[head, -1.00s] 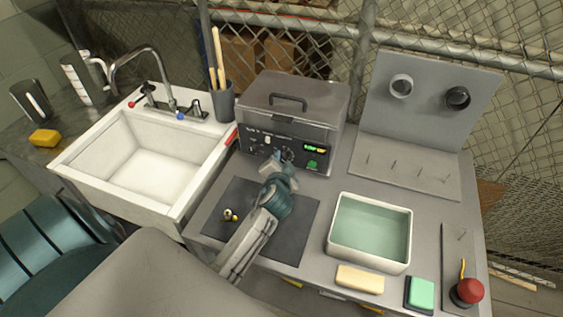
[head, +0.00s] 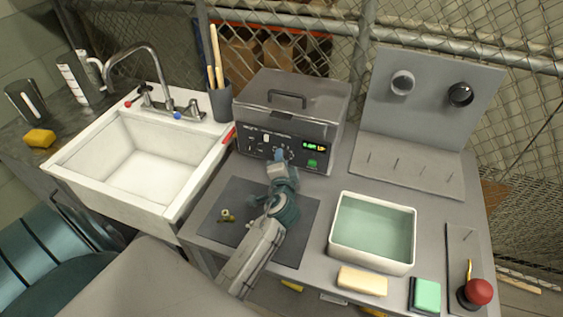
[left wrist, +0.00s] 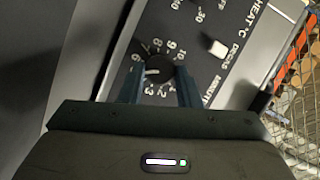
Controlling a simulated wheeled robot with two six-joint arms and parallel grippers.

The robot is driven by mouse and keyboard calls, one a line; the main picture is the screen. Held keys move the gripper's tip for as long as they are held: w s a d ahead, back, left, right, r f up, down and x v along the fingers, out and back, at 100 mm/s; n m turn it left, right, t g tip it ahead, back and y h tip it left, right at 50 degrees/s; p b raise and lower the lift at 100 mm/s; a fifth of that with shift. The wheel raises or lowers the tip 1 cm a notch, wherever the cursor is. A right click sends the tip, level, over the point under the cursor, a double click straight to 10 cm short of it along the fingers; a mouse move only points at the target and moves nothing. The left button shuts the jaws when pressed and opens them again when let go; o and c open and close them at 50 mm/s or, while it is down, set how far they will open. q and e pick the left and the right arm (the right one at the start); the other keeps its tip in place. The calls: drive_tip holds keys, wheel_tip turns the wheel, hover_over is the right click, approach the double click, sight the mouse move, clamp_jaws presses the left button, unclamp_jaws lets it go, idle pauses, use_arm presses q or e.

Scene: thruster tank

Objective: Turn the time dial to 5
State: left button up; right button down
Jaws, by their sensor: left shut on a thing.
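The time dial is a small round black knob (left wrist: 161,70) with a white pointer line, ringed by white numbers on the dark front panel of the cleaner box (head: 290,105). In the left wrist view, the pointer faces left, just below the 6; the mark it faces is partly covered by a finger. My left gripper (left wrist: 160,88) is shut on the dial, one blue finger on each side of it. In the head view, my left gripper (head: 281,157) reaches the panel and hides the dial. My right gripper is not in view.
A white slide switch (left wrist: 217,48) and a heat scale sit beside the dial. The panel has a lit display (head: 314,146) and green button (head: 312,163). Small brass parts (head: 226,215) lie on the dark mat (head: 300,235). A water-filled tray (head: 372,230) stands right; the sink (head: 145,160) is left.

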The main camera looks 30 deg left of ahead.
use_arm(q)
drive_tip(key=shift+f, duration=0.1)
drive_tip(key=o, duration=0.9)
drive_tip(key=shift+c, duration=0.2)
drive_tip(key=shift+o, duration=0.6)
drive_tip(key=shift+s+d, duration=0.2)
drive_tip(key=shift+s, duration=0.1)
drive_tip(key=b+v, duration=0.2)
drive_tip(key=v, duration=0.7)
drive_tip(key=shift+b, duration=0.3)
drive_tip(key=shift+s+d+r, duration=0.3)
drive_tip(key=shift+s+d, duration=0.05)
drive_tip(key=shift+s, duration=0.1)
